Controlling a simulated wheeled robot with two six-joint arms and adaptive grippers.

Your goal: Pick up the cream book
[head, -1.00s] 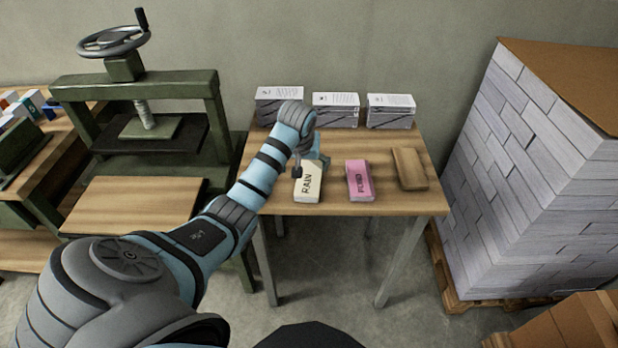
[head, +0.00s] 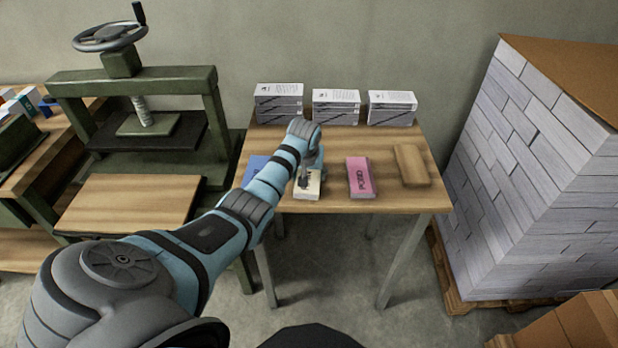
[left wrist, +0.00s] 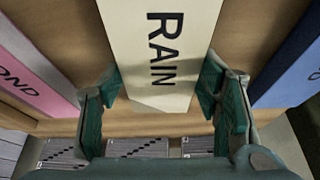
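The cream book (head: 309,191), marked RAIN, lies on the wooden table near its front edge. In the left wrist view the cream book (left wrist: 160,22) fills the middle, its lettering facing the camera. My left gripper (head: 305,178) is over the book, partly covering it in the head view. In the left wrist view the left gripper (left wrist: 160,88) is open, with one green-padded finger on each side of the book's end. A gap shows beside the fingers; contact cannot be told. My right gripper is not in view.
A blue book (head: 257,168) lies left of the cream one, partly behind my arm. A pink book (head: 360,178) and a tan book (head: 411,166) lie to the right. Stacked printed blocks (head: 336,107) line the table's back. A green press (head: 135,125) stands left.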

